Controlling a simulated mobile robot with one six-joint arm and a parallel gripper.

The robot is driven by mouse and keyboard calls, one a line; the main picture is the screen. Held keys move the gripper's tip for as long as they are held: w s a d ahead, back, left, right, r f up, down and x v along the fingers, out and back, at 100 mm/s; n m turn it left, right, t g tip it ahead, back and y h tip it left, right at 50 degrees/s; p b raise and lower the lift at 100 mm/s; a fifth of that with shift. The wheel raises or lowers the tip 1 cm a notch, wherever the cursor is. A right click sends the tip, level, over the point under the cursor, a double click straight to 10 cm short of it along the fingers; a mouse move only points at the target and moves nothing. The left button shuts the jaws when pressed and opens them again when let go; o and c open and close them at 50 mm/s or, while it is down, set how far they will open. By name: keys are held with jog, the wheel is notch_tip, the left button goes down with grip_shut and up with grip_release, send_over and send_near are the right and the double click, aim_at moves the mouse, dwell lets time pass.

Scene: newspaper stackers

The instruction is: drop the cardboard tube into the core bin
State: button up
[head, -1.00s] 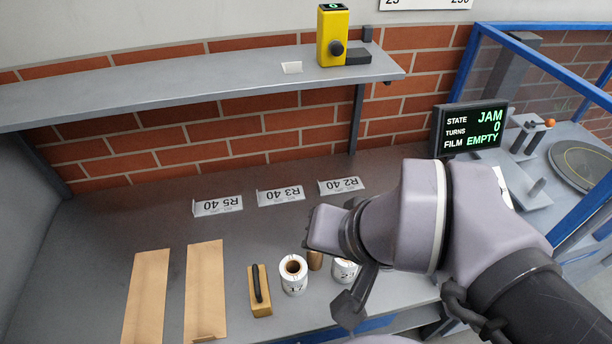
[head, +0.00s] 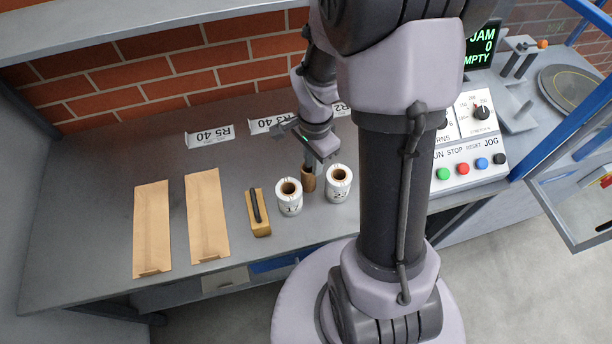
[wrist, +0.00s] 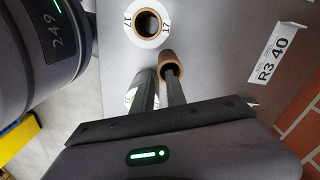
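The cardboard tube (head: 308,181) is a small brown hollow core standing upright on the grey bench between two white rolls. It also shows in the wrist view (wrist: 171,57), its hollow end towards the camera. My gripper (head: 309,163) points down at the tube from above. In the wrist view its two fingers (wrist: 160,77) are apart, with a gap between them. One finger overlaps the tube's opening and the other lies beside it; whether either touches the tube I cannot tell. No core bin is identifiable in view.
White rolls stand close on the left (head: 289,197) and right (head: 339,184) of the tube. A wooden block with a black handle (head: 259,211) and two brown paper sheets (head: 207,216) lie further left. A control panel (head: 467,150) is at the right; a shelf (head: 150,25) runs above.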

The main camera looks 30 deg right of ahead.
jog(key=b, duration=0.3)
send_over(312, 191)
jog(key=f, duration=0.7)
jog(key=shift+w+d+f, duration=0.2)
jog(key=shift+f, duration=0.05)
jog(key=shift+r+p, duration=0.1)
jog(key=shift+p, duration=0.2)
grip_shut()
